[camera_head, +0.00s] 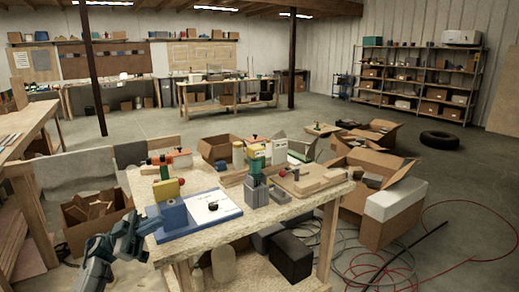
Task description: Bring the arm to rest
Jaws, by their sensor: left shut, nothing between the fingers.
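My left arm comes in at the bottom left. Its left gripper (147,223) is shut and empty, at the near left corner of the wooden workbench (290,212). It appears close to the blue base plate (173,217) there; I cannot tell whether they touch. My right arm and gripper are not in view.
The bench holds a yellow block (166,190), a white sheet (211,206), a blue-green tool (256,187) and a wooden board (308,180). Open cardboard boxes (378,204) stand on the right, with red cable (440,258) on the floor. Another box (95,212) stands left.

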